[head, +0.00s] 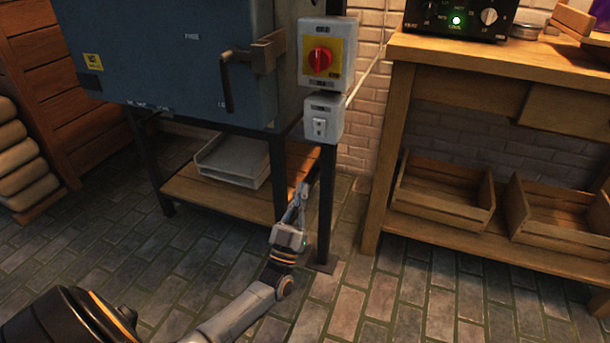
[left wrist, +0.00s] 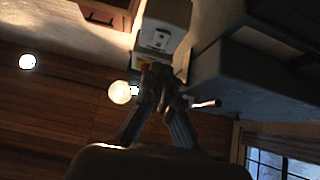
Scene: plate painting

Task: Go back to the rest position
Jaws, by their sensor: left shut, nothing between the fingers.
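My left gripper (head: 305,188) is shut and empty. In the head view it points up beside the dark post of the blue kiln's stand, below a small grey switch box (head: 323,118). In the left wrist view the closed fingers (left wrist: 160,75) show in the middle, with the underside of a pale box (left wrist: 165,35) beyond them. I cannot tell from the picture whether the fingertips touch the post. My right gripper does not show in either view.
The blue kiln (head: 165,60) stands on black legs, with a handle (head: 228,80) on its door. A red rotary switch (head: 320,60) is above the grey box. A wooden workbench (head: 450,53) stands at right, with wooden crates (head: 440,203) below. The brick floor (head: 400,310) in front is clear.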

